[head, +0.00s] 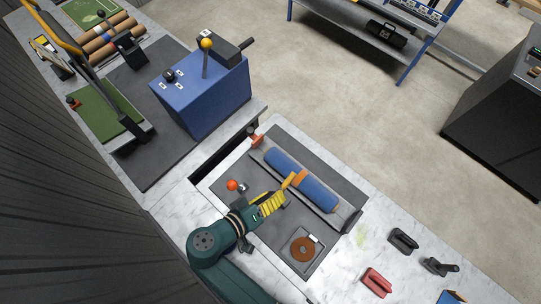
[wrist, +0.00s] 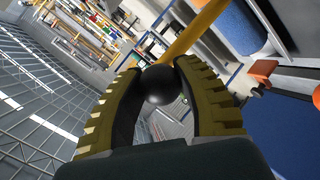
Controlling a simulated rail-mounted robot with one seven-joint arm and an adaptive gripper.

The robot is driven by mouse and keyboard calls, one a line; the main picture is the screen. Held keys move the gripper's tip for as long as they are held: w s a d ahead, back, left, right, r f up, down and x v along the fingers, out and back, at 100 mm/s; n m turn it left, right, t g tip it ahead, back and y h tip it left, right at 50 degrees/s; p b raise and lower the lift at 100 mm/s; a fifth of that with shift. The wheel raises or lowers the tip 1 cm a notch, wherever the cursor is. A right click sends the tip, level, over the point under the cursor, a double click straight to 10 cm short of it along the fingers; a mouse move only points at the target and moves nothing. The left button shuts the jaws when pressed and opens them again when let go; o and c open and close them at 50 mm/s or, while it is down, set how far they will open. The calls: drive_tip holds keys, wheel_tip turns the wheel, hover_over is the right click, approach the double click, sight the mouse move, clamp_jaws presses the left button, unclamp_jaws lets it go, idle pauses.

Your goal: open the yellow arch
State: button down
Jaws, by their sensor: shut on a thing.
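A yellow arch (head: 289,181) shows as a short yellow bar beside the blue roll (head: 319,194), near an orange band on that roll. In the wrist view the yellow bar (wrist: 197,32) runs up and right from a black ball knob (wrist: 160,85). My gripper (head: 280,194) has ribbed yellow fingers and reaches the bar from the lower left. In the wrist view my gripper (wrist: 160,88) is shut around the black knob, one finger on each side. The knob is hidden in the head view. How far the arch is tilted is hard to tell.
A blue box (head: 205,98) with a yellow-knobbed lever stands behind. An orange-red ball knob (head: 232,185) is left of my gripper. A small tray with a brown disc (head: 303,250) lies in front. Black and red handled blocks (head: 377,282) lie at front right.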

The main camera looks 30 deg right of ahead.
drive_tip(key=shift+r, duration=0.15)
drive_tip(key=c, duration=0.6)
unclamp_jaws()
drive_tip(key=shift+s, duration=0.1)
drive_tip(key=shift+a, duration=0.15)
drive_tip(key=v, duration=0.7)
drive_tip(key=shift+a, duration=0.1)
